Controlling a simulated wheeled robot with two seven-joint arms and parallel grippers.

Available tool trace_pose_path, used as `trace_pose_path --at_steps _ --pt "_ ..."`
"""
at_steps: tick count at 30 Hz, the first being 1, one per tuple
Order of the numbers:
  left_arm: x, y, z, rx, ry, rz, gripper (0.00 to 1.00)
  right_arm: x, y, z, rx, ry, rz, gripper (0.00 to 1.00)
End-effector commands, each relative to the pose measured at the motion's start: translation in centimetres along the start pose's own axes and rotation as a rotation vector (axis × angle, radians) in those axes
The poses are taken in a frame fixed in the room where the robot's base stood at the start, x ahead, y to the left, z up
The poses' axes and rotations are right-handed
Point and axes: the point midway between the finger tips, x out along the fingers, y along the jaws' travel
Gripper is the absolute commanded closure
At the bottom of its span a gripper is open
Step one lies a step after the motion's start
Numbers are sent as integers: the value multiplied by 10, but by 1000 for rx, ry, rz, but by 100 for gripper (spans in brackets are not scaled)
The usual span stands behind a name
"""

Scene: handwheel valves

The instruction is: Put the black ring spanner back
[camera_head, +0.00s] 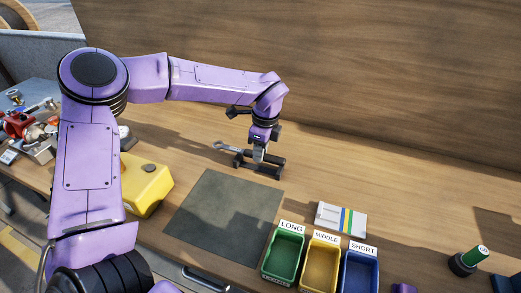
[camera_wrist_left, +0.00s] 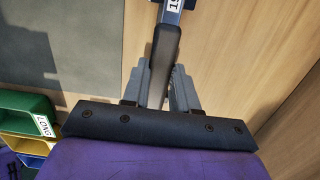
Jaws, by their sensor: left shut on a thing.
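My left gripper (camera_head: 259,153) points down at a low black rack (camera_head: 265,170) on the wooden bench, behind the grey mat. In the left wrist view its fingers (camera_wrist_left: 158,88) are shut on a dark bar, the black ring spanner (camera_wrist_left: 162,58). A part with a white "19" label (camera_wrist_left: 173,5) lies at the top of that view, by the spanner's far end. A light metal spanner end (camera_head: 224,146) sticks out left of the rack in the head view. The gripper hides much of the spanner, so I cannot tell whether it rests in the rack. My right gripper is not in view.
A grey mat (camera_head: 215,203) lies in front of the rack. Green (camera_head: 266,268), yellow (camera_head: 305,280) and blue (camera_head: 346,282) bins stand at the front, below a striped box (camera_head: 341,219). A yellow case (camera_head: 148,187) stands left.

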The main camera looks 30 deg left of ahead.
Motion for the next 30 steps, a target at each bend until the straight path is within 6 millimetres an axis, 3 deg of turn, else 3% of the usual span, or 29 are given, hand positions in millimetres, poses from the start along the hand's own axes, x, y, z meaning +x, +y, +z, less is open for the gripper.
trace_pose_path --at_steps 28,29,30 --pt "20 0 -2 0 0 0 100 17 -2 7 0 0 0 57" --pt "20 0 -2 0 0 0 66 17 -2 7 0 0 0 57" --pt "20 0 -2 0 0 0 53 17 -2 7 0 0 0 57"
